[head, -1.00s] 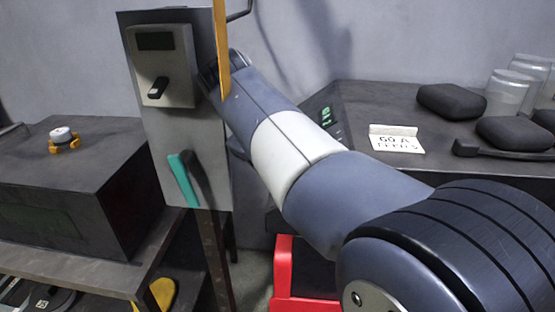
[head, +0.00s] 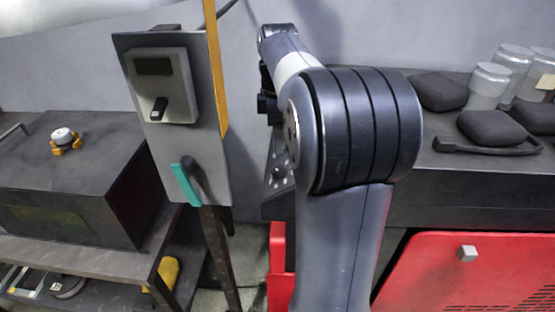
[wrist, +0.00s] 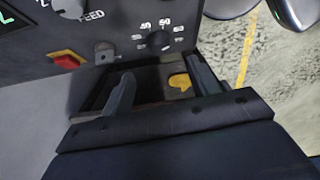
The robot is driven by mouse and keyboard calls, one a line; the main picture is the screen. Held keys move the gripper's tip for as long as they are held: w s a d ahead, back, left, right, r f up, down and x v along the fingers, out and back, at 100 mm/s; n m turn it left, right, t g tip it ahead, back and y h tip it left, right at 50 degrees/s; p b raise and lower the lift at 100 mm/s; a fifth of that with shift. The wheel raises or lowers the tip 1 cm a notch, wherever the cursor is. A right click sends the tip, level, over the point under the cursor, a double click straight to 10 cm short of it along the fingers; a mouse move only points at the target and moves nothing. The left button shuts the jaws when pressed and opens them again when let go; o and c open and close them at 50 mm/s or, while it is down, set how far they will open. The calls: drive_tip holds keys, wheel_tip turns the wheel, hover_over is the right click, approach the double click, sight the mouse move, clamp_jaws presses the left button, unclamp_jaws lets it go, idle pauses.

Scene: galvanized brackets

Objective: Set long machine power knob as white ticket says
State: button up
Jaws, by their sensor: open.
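In the wrist view a black dial knob (wrist: 158,40) sits on a dark panel, with numbers around it such as 40, 50 and 60. Its name is not readable. A grey knob (wrist: 70,8) marked FEED is at the upper left. My gripper (wrist: 163,84) is open and empty below the dial, its fingers apart and not touching it. In the head view the long dark machine (head: 455,190) stands at the right, partly behind my arm. The white ticket is hidden there now.
A red button (wrist: 67,60) is left of the dial. In the head view a panel (head: 205,150) with a grey box (head: 160,85) and teal lever (head: 185,185) stands left of my arm. Dark pads (head: 490,127) and jars (head: 488,85) are on the machine.

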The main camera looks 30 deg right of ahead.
sight(278, 167)
wheel_tip(278, 167, down, 9)
drive_tip(key=shift+f, duration=0.2)
idle(0.3)
drive_tip(key=c, duration=0.9)
drive_tip(key=shift+a+m+b, duration=0.1)
drive_tip(key=shift+m+b, duration=0.2)
drive_tip(key=shift+b, duration=0.3)
drive_tip(key=shift+c, duration=0.4)
drive_tip(key=shift+m+t+h, duration=0.3)
drive_tip(key=shift+t, duration=0.1)
drive_tip(key=o, duration=1)
drive_tip(key=r, duration=0.7)
drive_tip(key=s+r, duration=0.1)
drive_tip(key=r, duration=0.3)
drive_tip(key=shift+a, duration=0.3)
